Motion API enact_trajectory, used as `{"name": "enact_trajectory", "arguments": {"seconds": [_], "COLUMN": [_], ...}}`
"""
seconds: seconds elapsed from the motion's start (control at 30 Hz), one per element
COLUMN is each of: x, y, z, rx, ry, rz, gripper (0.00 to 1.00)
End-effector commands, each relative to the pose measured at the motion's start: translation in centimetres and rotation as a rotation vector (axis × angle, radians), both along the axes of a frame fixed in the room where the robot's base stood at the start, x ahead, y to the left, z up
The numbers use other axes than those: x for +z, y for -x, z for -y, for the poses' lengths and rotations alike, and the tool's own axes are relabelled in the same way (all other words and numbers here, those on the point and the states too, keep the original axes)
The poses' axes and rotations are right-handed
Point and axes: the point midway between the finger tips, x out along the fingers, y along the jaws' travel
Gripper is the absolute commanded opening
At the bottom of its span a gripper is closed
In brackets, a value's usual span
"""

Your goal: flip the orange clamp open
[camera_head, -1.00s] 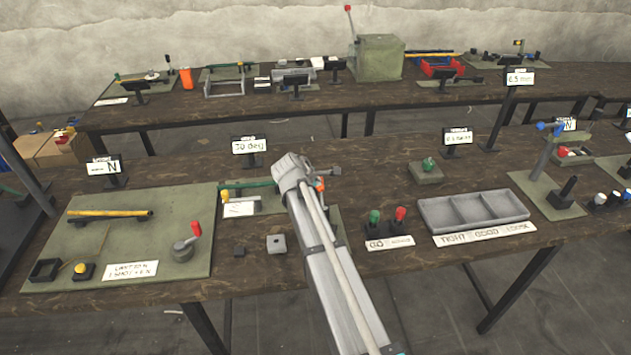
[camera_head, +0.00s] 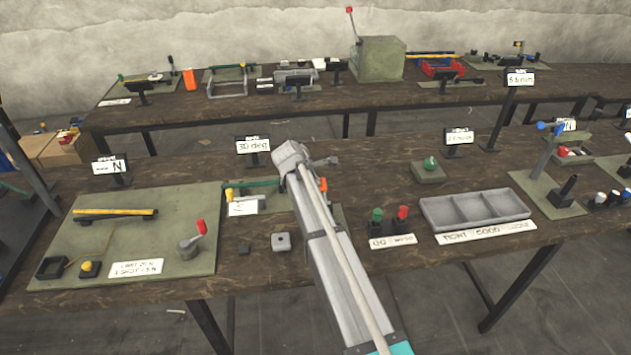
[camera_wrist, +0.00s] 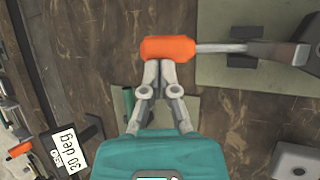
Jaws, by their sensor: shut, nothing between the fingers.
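The orange clamp shows in the wrist view as an orange grip (camera_wrist: 168,48) on a grey metal bar (camera_wrist: 222,47). The bar runs right to a grey bracket on a green mat. My gripper (camera_wrist: 158,67) is shut and empty. Its fingertips are at the lower edge of the orange grip in the picture; I cannot tell whether they touch it. My arm hides most of the clamp there.
A "30 deg" sign (camera_head: 253,146) stands behind and left of the arm. A grey block with a hole (camera_head: 281,242) lies left of the arm. Green and red handles (camera_head: 390,217) and a three-part grey tray (camera_head: 475,211) are to the right.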

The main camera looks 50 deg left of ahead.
Motion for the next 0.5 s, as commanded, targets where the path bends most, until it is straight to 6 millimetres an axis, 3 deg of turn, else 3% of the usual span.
{"name": "enact_trajectory", "arguments": {"seconds": [0.5], "x": [-0.5], "y": [-2.0], "z": [0.8], "rx": [-0.022], "ry": [0.001], "rz": [0.001], "gripper": [0.00]}}
